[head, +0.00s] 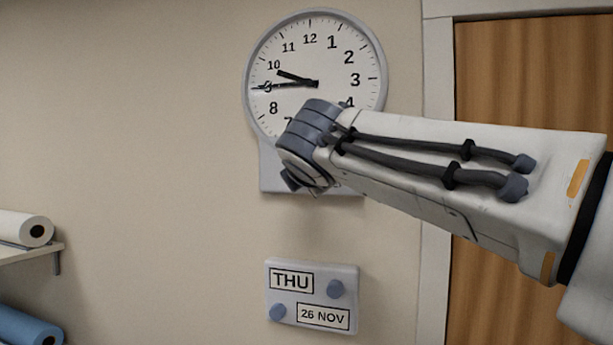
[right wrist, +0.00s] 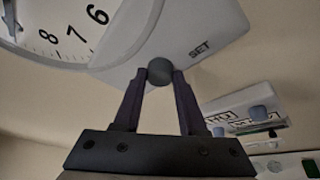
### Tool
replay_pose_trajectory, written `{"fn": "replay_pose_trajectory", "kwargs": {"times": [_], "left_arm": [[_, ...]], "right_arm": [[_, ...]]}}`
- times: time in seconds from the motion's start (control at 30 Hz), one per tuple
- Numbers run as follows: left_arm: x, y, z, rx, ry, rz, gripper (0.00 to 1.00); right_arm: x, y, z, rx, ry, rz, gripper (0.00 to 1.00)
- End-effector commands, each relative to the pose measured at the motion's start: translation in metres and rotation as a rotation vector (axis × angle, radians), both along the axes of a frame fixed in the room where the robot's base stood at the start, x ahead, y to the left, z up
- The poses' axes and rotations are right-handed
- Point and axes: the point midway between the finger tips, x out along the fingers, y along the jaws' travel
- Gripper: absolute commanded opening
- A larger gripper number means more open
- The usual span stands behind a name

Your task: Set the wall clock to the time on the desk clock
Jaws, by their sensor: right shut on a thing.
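The round white wall clock (head: 350,45) hangs on the wall in the head view. Its short thick hand points just below the 10 and its longer hand points at the 9. My right arm covers the lower part of its face and much of the panel under it. In the right wrist view, my right gripper (right wrist: 160,77) is shut on a round grey knob (right wrist: 160,68) on that panel, beside the word SET (right wrist: 200,48). In the head view the fingers are hidden by my arm. I do not make out a desk clock. My left gripper is out of view.
A calendar plate (head: 315,283) reading THU and 26 NOV, with two blue-grey knobs, is on the wall below. A wooden door (head: 530,60) in a white frame is at the right. A shelf (head: 30,254) with a white roll (head: 22,226) is at the left.

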Motion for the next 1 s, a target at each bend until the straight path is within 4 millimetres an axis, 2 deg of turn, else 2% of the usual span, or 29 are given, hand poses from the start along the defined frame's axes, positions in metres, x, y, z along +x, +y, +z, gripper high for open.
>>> {"fn": "replay_pose_trajectory", "kwargs": {"times": [0.13,0.17,0.2,0.23,0.63,0.77,1.0], "left_arm": [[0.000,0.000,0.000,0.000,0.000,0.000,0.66],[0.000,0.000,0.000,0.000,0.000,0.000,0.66],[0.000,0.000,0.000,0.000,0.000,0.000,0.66],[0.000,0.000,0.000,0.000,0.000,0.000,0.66],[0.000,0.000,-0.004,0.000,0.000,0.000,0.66],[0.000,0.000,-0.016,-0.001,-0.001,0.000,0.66],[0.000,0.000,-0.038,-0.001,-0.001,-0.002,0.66]], "right_arm": [[0.000,0.000,0.000,0.000,-0.001,-0.001,0.00],[0.000,0.000,0.000,0.000,-0.001,-0.001,0.45],[0.000,0.000,0.000,0.000,-0.001,-0.001,0.60],[0.000,0.000,0.000,0.000,-0.001,-0.001,0.71],[-0.005,0.000,0.000,0.002,-0.002,0.001,0.71],[-0.024,0.000,0.001,0.004,-0.004,0.004,0.71],[-0.072,-0.001,0.011,0.003,-0.004,0.006,0.71]]}}
